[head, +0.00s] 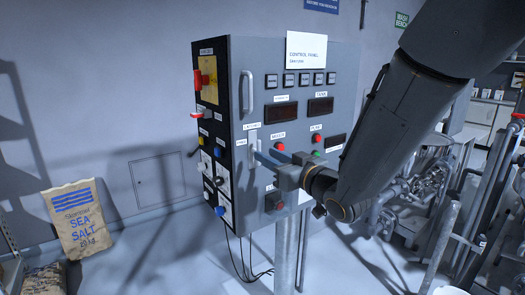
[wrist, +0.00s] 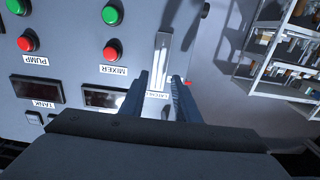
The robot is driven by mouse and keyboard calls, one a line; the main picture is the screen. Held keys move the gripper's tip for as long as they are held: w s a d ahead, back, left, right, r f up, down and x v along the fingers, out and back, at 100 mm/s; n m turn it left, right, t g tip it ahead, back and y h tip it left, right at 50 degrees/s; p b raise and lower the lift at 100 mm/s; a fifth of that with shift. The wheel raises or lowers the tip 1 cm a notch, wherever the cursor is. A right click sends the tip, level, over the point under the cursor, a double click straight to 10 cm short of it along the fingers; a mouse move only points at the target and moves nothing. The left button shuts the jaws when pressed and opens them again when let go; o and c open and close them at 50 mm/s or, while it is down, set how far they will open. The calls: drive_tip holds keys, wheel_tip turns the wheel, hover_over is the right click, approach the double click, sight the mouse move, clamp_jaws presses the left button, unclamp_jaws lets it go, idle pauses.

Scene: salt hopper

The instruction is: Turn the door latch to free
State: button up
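The control panel cabinet (head: 290,60) stands in the middle of the head view. Its door latch (head: 253,140) is a pale upright bar on the front near the left edge, with a "LATCHED" label above it and a small label to its left. In the wrist view, seen upside down, the latch (wrist: 161,60) stands lengthwise, its lower end by the "LATCHED" label (wrist: 158,95). My gripper (head: 263,162) is in front of the panel by the latch. In the wrist view my gripper (wrist: 160,80) is open, its fingers apart on either side of the latch line, with nothing held. Contact cannot be told.
A grey pull handle (head: 247,92) sits above the latch. Red and green buttons (head: 280,146) and dark displays (head: 281,110) are to its right. The cabinet's left side carries switches. A sea salt sack (head: 80,222) stands at left; pipework (head: 425,185) fills the right.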

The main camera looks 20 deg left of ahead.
sight(254, 147)
drive_tip(key=shift+p+x, duration=0.4)
drive_tip(key=shift+x, duration=1.35)
clamp_jaws()
drive_tip(key=shift+m, duration=0.3)
drive_tip(key=m, duration=0.8)
drive_tip(key=shift+w+d+f+m, duration=0.1)
drive_tip(key=shift+w+d+m, duration=0.15)
drive_tip(key=shift+m, duration=0.15)
drive_tip(key=shift+f+m+p, duration=0.15)
drive_tip(key=shift+m+p, duration=0.4)
drive_tip(key=shift+m, duration=1.6)
drive_tip(key=shift+f+m+p, duration=0.15)
drive_tip(key=shift+m+p, duration=0.35)
drive_tip(key=shift+m, duration=1.65)
